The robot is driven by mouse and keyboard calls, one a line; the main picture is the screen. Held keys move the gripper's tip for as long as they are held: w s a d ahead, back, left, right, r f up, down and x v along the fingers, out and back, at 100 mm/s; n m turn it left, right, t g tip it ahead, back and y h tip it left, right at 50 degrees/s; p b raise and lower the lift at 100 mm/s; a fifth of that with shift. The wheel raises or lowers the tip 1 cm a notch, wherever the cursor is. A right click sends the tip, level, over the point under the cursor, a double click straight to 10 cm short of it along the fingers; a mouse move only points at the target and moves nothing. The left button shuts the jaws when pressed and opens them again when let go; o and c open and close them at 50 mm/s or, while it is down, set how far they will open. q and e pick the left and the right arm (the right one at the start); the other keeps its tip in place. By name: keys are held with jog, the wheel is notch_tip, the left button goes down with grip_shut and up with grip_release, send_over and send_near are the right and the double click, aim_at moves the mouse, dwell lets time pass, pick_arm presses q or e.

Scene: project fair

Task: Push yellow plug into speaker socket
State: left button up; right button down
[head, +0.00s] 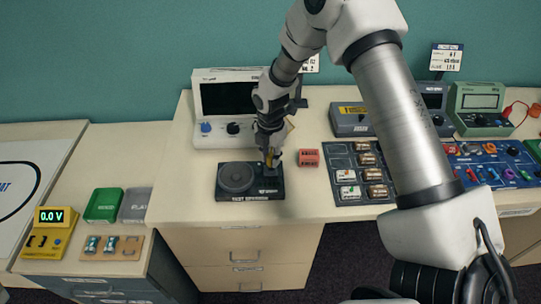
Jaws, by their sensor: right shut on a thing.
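The black speaker box (232,195) labelled as a test speaker lies near the front edge of the table, with a round speaker cone on its left half. My right gripper (271,160) points down over the right half of the box and is shut on the yellow plug (269,152), of which only a small yellow part shows between the fingers. The plug is at or just above the box. The socket is hidden behind the gripper, so I cannot tell whether the plug touches it. My left gripper is not in view.
A white instrument with a dark screen (227,98) stands behind the speaker. A small red block (308,158) lies close to its right. A dark board with several parts (345,160) lies further right. A yellow meter (48,232) stands on the lower left table.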

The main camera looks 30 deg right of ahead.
jog(key=shift+f+b, duration=0.4)
jog(key=shift+f, duration=0.45)
dwell(0.5)
jog(key=shift+c, duration=1.8)
grip_release()
jog(key=shift+r, duration=0.1)
jog(key=shift+r+p, duration=3.3)
jog(key=shift+r, duration=0.65)
jog(key=shift+f, duration=0.1)
